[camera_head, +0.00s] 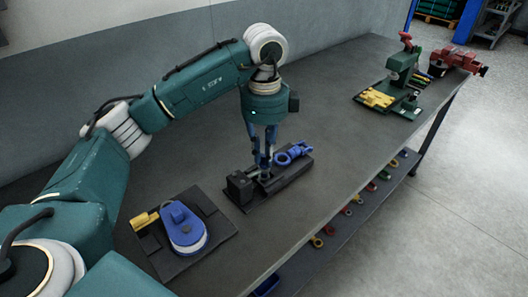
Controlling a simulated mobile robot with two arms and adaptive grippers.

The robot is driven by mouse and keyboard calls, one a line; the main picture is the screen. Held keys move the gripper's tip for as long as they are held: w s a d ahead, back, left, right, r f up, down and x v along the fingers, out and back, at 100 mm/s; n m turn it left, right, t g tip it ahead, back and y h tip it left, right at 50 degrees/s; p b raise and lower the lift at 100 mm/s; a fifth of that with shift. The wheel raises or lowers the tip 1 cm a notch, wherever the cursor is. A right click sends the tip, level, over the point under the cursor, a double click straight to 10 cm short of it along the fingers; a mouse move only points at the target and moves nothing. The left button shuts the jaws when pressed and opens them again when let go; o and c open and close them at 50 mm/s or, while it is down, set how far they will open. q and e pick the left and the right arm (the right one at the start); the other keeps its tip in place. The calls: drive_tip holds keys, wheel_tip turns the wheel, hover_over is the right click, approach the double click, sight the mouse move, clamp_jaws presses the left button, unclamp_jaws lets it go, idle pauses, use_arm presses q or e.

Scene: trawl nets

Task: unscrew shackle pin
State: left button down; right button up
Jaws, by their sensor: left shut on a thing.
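My left gripper (264,166) points straight down over a dark fixture (240,187) in the middle of the bench. It is shut on a small part at the fixture, likely the shackle pin, mostly hidden between the fingers. A blue shackle or swivel piece (293,153) with a ring lies on the right end of the same fixture, just right of the fingers. My right gripper is not in view.
A blue block with a yellow piece (186,230) sits on a dark plate at the front left. A green press-like device (402,68) and a red vise (454,58) stand at the far right end. Several colored rings (345,212) line the lower shelf. The grey bench (330,95) is clear behind the fixture.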

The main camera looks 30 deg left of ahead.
use_arm(q)
drive_tip(key=shift+s+d+f+n, duration=0.15)
drive_tip(key=shift+f+n, duration=0.2)
drive_tip(key=shift+n, duration=0.45)
drive_tip(key=c, duration=1.7)
unclamp_jaws()
drive_tip(key=shift+r, duration=0.1)
wheel_tip(320, 180, up, 12)
drive_tip(key=shift+w, duration=0.2)
